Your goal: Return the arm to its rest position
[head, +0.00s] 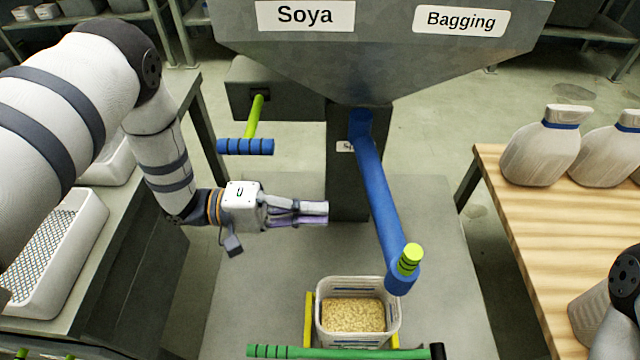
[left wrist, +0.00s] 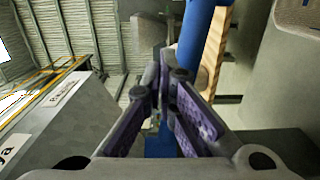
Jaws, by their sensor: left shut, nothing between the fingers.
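My left gripper (head: 326,214) is shut and empty. It reaches in from the left, in front of the grey machine's column and to the left of the blue spout arm (head: 380,190). In the left wrist view its purple-padded fingers (left wrist: 160,75) meet in the middle, with the blue arm behind them. My right arm (head: 618,300) shows only in part at the right edge of the head view; its gripper is not seen.
The hopper labelled Soya (head: 400,50) stands at the back. A white bin of grain (head: 323,310) sits below the spout, behind a green bar (head: 340,352). A blue-and-lime handle (head: 245,146) sticks out left.

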